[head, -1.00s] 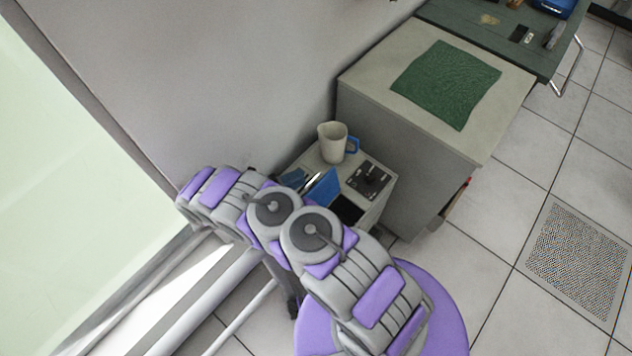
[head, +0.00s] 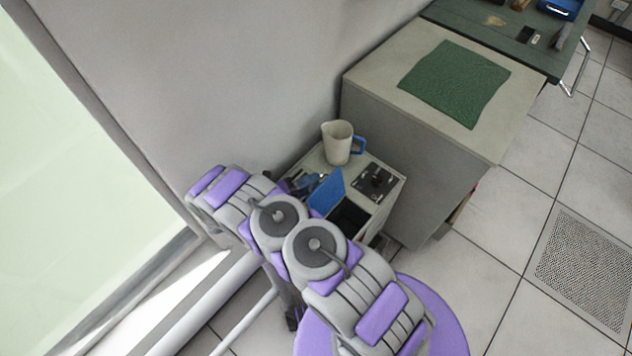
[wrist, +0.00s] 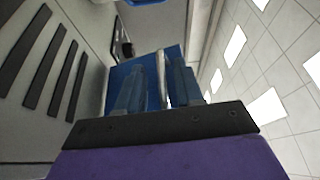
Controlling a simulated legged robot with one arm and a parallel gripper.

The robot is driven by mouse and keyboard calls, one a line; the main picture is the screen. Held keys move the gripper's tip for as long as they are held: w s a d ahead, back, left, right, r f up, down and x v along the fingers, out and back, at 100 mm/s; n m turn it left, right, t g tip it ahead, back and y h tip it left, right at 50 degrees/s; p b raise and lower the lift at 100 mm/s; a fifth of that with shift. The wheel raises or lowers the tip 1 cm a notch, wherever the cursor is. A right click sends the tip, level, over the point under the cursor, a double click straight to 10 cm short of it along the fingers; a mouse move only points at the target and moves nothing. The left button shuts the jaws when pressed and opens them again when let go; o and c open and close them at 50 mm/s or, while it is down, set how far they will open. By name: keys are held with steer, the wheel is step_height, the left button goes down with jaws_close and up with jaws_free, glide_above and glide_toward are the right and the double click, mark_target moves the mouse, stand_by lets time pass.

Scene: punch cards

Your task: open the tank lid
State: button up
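The blue tank lid (head: 327,190) stands tilted up on the small cabinet, beside the dark opening of the tank (head: 347,217). My gripper (head: 304,182) is at the left of the lid, close to it and partly hidden behind my arm. In the wrist view the lid (wrist: 117,83) fills the space behind the two blue fingers of my gripper (wrist: 160,82). A pale narrow strip shows between the fingers. I cannot tell whether the fingers hold it or only stand beside it.
A beige pitcher with a blue handle (head: 338,142) and a dark control panel (head: 375,181) are on the small cabinet (head: 392,205). A larger cabinet (head: 400,150) with a green cloth (head: 456,84) stands at its right. The wall is close behind. Tiled floor is free at the right.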

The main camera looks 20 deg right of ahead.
steer(key=shift+w+d, duration=0.15)
steer(key=shift+d, duration=1.05)
steer(key=shift+c, duration=0.4)
steer(key=shift+a, duration=0.5)
jaws_close()
steer(key=shift+d, duration=0.15)
